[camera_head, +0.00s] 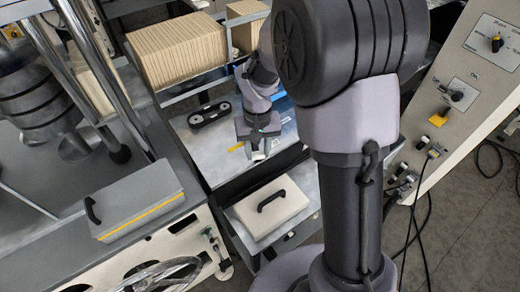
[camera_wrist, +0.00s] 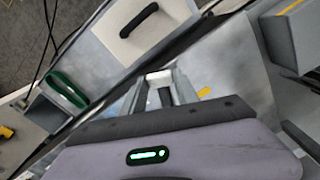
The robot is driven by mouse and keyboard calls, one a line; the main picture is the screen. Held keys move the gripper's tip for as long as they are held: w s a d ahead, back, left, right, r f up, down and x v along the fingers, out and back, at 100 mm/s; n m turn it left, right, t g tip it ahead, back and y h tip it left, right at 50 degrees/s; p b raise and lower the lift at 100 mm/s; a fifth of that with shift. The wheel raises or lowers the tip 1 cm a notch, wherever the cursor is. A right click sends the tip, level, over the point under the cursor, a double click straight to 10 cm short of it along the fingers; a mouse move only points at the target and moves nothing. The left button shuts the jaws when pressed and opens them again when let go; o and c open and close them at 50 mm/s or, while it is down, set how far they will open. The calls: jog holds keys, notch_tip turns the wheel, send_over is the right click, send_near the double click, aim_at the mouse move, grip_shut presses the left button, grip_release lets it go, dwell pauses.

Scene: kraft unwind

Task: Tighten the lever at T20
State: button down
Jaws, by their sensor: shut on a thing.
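My gripper (camera_head: 258,152) points down at the grey metal bench top (camera_head: 215,160) in the head view. In the wrist view my gripper (camera_wrist: 164,88) shows its two pale fingers close around a small dark part, which I take for the lever (camera_wrist: 166,97). The fingers and wrist hide most of it, and its angle cannot be told. A yellow strip (camera_head: 236,147) lies on the bench just left of the gripper; it also shows in the wrist view (camera_wrist: 204,92). No T20 marking is readable.
A black two-knobbed piece (camera_head: 209,115) lies left of the gripper. A pale box lid with a black handle (camera_head: 272,208) stands in front, a grey box (camera_head: 140,200) at left. Stacked tan sheets (camera_head: 178,50) stand behind. A sloped control panel (camera_head: 470,90) is at right.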

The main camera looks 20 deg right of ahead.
jog(key=a+m, duration=0.1)
jog(key=a+m+b, duration=0.1)
jog(key=m, duration=0.1)
jog(key=shift+w+a, duration=0.3)
jog(key=a+m, duration=0.1)
jog(key=m, duration=0.1)
jog(key=w+a+m+b, duration=0.1)
jog(key=shift+w+a+m, duration=0.15)
jog(key=shift+w+m, duration=0.15)
jog(key=shift+m, duration=0.1)
jog(key=w+a+m, duration=0.1)
jog(key=w+m+b, duration=0.1)
jog(key=m, duration=0.1)
jog(key=shift+a, duration=0.4)
jog(key=shift+w+a+m, duration=0.25)
jog(key=shift+w+m, duration=0.3)
jog(key=shift+m, duration=0.35)
jog(key=shift+w+a+m, duration=0.2)
jog(key=shift+w+m, duration=0.3)
jog(key=shift+m, duration=0.4)
jog(key=shift+r, duration=0.1)
jog(key=c, duration=0.9)
grip_release()
